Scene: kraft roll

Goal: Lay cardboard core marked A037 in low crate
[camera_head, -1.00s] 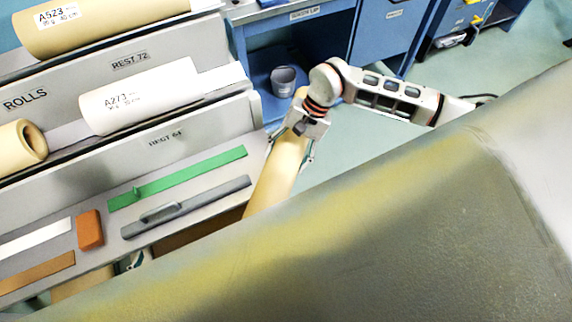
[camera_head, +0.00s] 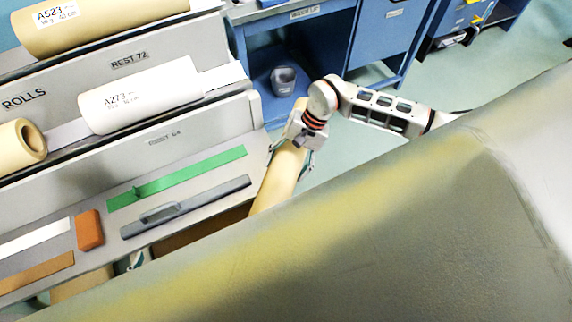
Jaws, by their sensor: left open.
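A plain tan cylinder (camera_head: 275,190) stands out at a slant past the end of the rack. No A037 marking is readable on it, so I cannot tell if it is the core. My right gripper (camera_head: 291,158) has its fingers on both sides of this cylinder near its upper end and grips it. The cylinder's lower end is hidden behind a large grey-yellow surface close to the camera. My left gripper (camera_head: 137,261) shows only as a small part below the shelf's front edge, open. Another tan cylindrical piece (camera_head: 80,286) shows partly beside it. I cannot make out the low crate.
The rack carries the rolls A523 (camera_head: 100,25) and A273 (camera_head: 140,96) and an unlabelled tan roll (camera_head: 20,146). A green strip (camera_head: 180,177), a grey bar tool (camera_head: 185,207) and an orange block (camera_head: 89,230) lie on the front shelf. A blue bench (camera_head: 300,45) with a dark cup (camera_head: 283,80) stands behind.

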